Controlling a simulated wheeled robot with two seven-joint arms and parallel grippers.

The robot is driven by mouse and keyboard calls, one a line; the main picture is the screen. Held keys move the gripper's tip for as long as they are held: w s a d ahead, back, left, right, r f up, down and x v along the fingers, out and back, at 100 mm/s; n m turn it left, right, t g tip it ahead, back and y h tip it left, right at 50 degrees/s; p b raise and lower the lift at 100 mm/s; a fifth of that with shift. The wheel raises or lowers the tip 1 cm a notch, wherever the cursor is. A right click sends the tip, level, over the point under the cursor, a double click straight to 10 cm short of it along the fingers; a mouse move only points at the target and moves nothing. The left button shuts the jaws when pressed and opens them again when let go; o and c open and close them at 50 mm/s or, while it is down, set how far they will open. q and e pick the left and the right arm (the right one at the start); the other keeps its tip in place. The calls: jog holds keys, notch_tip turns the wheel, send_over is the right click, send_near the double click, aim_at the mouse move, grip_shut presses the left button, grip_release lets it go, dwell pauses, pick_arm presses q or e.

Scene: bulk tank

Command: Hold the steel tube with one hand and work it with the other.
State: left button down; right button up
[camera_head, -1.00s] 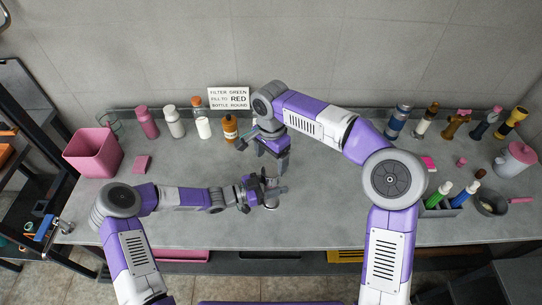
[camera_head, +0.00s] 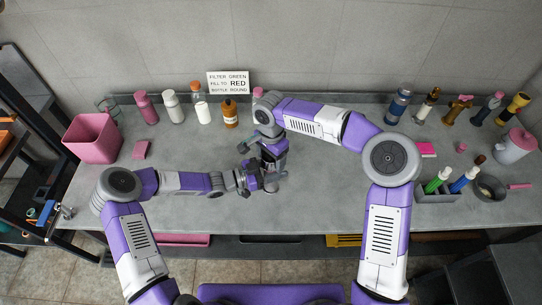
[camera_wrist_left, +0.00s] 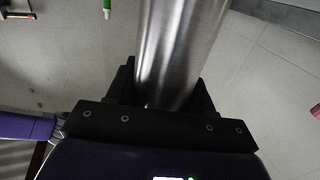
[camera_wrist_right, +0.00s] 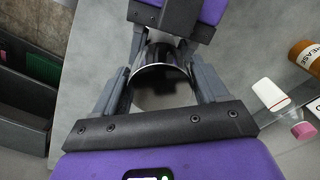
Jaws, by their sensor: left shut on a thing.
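The steel tube (camera_head: 270,187) stands over the middle of the bench, mostly covered by my grippers in the head view. My left gripper (camera_head: 256,181) is shut on it from the left; the shiny tube wall (camera_wrist_left: 180,45) fills the space between its fingers in the left wrist view. My right gripper (camera_head: 272,163) points down over the tube's upper end. In the right wrist view its fingers (camera_wrist_right: 160,85) are apart, one on each side of the tube's round, dark end (camera_wrist_right: 162,60). Whether they touch it cannot be told.
Bottles, among them an orange-brown one (camera_head: 230,113), line the back of the bench below a white sign (camera_head: 228,82). A pink bin (camera_head: 92,139) stands at the left. A pen holder (camera_head: 436,193) and a pan (camera_head: 488,189) stand at the right. The bench front is clear.

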jog(key=c, duration=0.8)
jog(key=shift+n, duration=1.7)
jog(key=o, duration=1.2)
